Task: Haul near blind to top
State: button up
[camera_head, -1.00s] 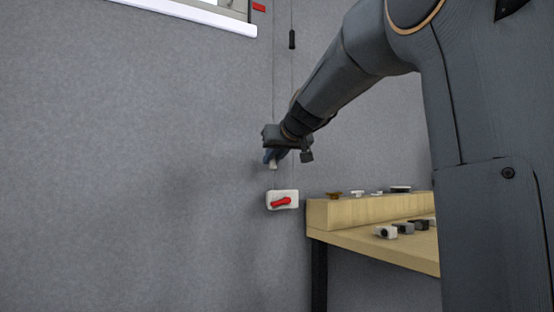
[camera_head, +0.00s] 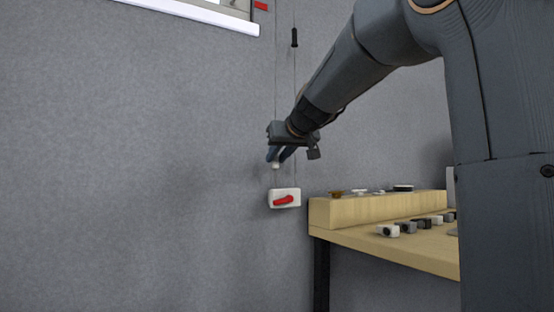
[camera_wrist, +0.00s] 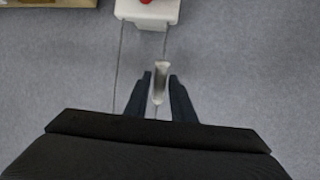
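The window blind (camera_head: 200,12) shows only its pale lower edge at the top left; its upper part is out of view. Two thin cords hang on the grey wall. One carries a black pull (camera_head: 294,38) high up. The other carries a white pull (camera_head: 276,165), which also shows in the wrist view (camera_wrist: 160,84). My gripper (camera_head: 276,156) is at the white pull. In the wrist view my two dark fingers (camera_wrist: 160,78) stand on either side of this pull, with narrow gaps visible, so they look open around it.
A white wall box (camera_head: 275,199) with a red lever (camera_head: 284,199) sits just below my gripper. A wooden table (camera_head: 400,247) with a raised ledge (camera_head: 370,209) and several small items stands to the right. A red tag (camera_head: 261,6) is by the window. The wall at left is clear.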

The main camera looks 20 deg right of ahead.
jog(key=v, duration=0.5)
jog(key=shift+s+a+p, duration=0.15)
jog(key=shift+s+p, duration=0.2)
